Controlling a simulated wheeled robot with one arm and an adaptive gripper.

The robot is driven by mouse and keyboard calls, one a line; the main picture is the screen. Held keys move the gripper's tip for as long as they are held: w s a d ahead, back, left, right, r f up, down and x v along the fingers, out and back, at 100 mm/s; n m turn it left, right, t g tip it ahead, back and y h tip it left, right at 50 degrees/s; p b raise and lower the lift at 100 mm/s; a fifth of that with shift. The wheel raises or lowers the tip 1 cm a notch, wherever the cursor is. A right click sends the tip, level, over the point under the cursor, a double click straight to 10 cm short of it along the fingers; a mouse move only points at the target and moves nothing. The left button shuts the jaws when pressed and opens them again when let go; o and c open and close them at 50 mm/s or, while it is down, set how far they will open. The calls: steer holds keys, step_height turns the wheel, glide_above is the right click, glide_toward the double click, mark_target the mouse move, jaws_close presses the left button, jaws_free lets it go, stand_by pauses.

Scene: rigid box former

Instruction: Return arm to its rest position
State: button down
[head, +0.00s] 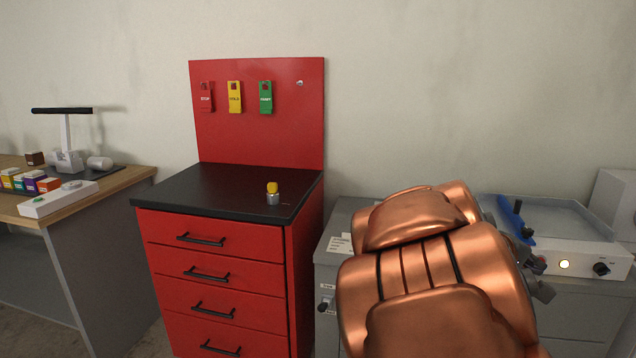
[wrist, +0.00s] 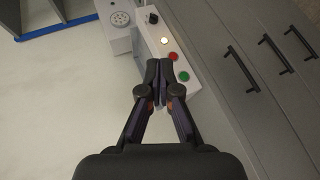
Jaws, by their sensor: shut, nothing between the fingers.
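My copper-coloured arm (head: 430,275) fills the lower right of the head view, in front of the grey machine. My gripper (wrist: 159,80) shows in the middle of the wrist view with its two dark fingers together and nothing between them. In the head view only a dark bit of it (head: 537,278) shows at the arm's right side; the rest is hidden behind the arm. In the wrist view the fingertips appear over the edge of a white control panel (wrist: 168,55) with a lit lamp, a red button and a green button.
A red drawer cabinet (head: 215,255) with a black top holds a small yellow-topped object (head: 272,194). Tags hang on its red back panel (head: 300,125). A grey machine (head: 345,215) stands behind my arm. A wooden table (head: 120,187) with small boxes is at the left.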

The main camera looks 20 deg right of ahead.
steer(key=s+a+y+p, duration=0.4)
steer(key=a, duration=0.9)
steer(key=s+a+n+y+p, duration=0.1)
steer(key=s+a+y+p, duration=0.3)
steer(key=a, duration=0.9)
steer(key=s+a+f+g+y+p, duration=0.1)
steer(key=s+a+y+p, duration=0.4)
steer(key=a, duration=0.8)
steer(key=shift+s, duration=0.5)
